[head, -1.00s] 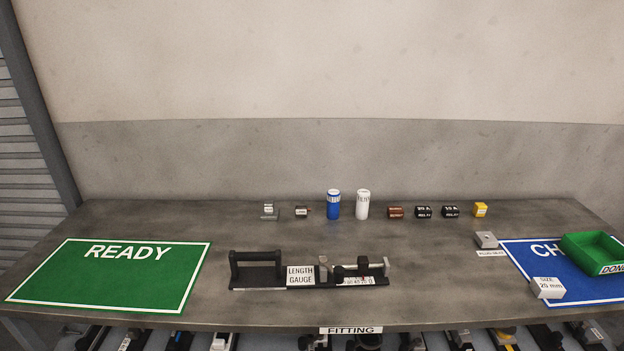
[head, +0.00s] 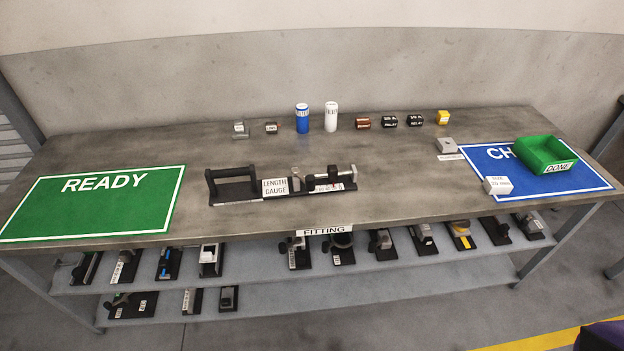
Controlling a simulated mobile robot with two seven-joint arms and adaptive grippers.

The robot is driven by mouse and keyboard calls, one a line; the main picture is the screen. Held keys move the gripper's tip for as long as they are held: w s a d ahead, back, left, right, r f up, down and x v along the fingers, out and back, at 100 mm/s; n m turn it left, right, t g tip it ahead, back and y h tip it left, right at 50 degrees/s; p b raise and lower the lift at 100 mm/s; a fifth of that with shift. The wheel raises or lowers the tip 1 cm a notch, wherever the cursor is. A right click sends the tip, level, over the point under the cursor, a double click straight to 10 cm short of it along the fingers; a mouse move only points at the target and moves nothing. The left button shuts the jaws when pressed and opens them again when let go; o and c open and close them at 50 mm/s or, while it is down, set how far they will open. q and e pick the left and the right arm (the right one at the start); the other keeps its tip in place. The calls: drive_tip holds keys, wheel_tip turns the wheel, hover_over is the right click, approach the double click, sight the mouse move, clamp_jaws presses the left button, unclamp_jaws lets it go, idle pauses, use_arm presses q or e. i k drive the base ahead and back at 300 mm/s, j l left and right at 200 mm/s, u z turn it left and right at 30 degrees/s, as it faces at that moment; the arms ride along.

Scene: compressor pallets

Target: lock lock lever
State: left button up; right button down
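A length gauge (head: 300,190) lies near the front middle of the bench. It has a black base, a black handle on its left, a white label and a dark clamp-like part with small silver pieces on its right. Whether any part of it is the lock lever, I cannot tell. Several black-based fixtures (head: 345,248) sit on the shelf below, some with small knobs or levers; they are too small to tell apart. Neither of my grippers is in the head view.
A green READY mat (head: 95,222) lies at the left of the bench, and a blue mat (head: 590,182) with a green DONE tray (head: 530,166) at the right. A white size block (head: 497,186) is there too. Small parts, a blue can (head: 302,119) and a white can (head: 331,118) stand behind.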

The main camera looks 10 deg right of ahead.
sight(309, 181)
drive_tip(key=l+z, duration=0.2)
drive_tip(key=z, duration=0.15)
drive_tip(key=l+z, duration=0.2)
drive_tip(key=z, duration=0.15)
drive_tip(key=i+l+z, duration=0.15)
drive_tip(key=z, duration=0.2)
